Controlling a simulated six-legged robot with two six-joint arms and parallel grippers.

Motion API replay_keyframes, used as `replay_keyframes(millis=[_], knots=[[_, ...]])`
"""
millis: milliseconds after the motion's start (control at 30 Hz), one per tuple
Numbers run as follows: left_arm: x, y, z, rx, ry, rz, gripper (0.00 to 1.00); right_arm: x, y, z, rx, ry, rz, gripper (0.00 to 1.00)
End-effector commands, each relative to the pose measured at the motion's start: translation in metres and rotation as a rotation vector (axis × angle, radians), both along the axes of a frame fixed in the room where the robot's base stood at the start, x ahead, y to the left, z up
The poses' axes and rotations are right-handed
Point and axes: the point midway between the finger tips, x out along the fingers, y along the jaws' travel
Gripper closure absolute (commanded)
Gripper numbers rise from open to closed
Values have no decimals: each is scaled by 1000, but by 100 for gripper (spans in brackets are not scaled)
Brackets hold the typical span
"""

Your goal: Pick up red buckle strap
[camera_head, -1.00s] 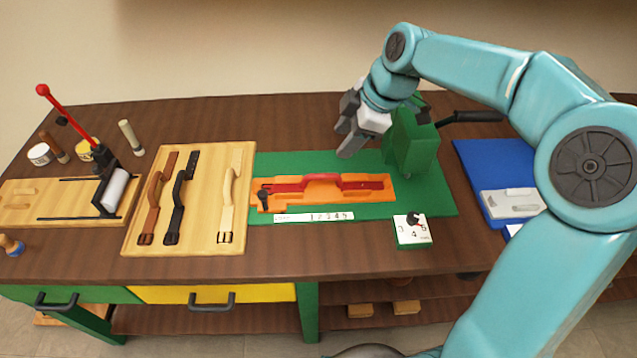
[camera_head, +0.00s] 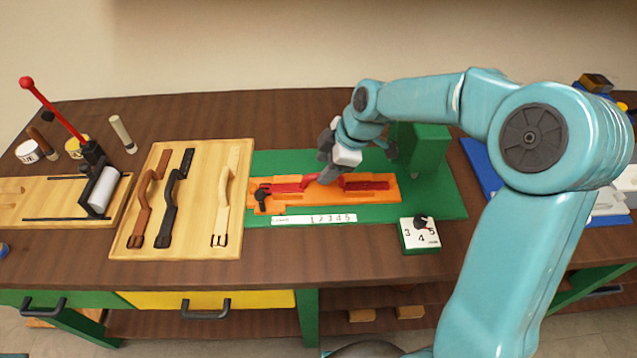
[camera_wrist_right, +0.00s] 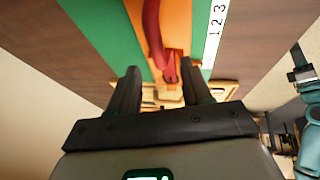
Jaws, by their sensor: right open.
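The red buckle strap (camera_head: 366,185) lies along the orange fixture (camera_head: 322,199) on the green mat in the head view. Its middle is hidden behind my right gripper (camera_head: 327,172), which is low over the fixture. In the right wrist view my right gripper (camera_wrist_right: 164,88) has its two dark fingers apart. The red strap (camera_wrist_right: 152,25) runs down the picture towards the gap between them, with the orange fixture (camera_wrist_right: 178,20) under it. Nothing shows held between the fingers. My left gripper is not in view.
A wooden board (camera_head: 197,218) with brown, black and cream straps lies left of the green mat (camera_head: 450,200). A green block (camera_head: 425,150) stands behind the fixture. A dial box (camera_head: 419,235) and a numbered strip (camera_head: 313,220) are in front. A red-knobbed lever press (camera_head: 95,165) stands far left.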

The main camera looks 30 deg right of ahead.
Motion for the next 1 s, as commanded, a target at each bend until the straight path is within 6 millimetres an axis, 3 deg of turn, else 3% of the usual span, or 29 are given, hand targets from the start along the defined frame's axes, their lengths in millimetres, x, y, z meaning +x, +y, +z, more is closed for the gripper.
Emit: replay_keyframes(millis=[400, 667, 800, 1000], knots=[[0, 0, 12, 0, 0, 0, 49, 17, 8, -49, 0, 2, 1, 51], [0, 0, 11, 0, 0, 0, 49, 19, 8, -52, 0, -1, 0, 51], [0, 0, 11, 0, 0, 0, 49, 19, 8, -51, 0, -1, 0, 97], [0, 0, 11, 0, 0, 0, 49, 19, 8, -51, 0, -1, 0, 100]])
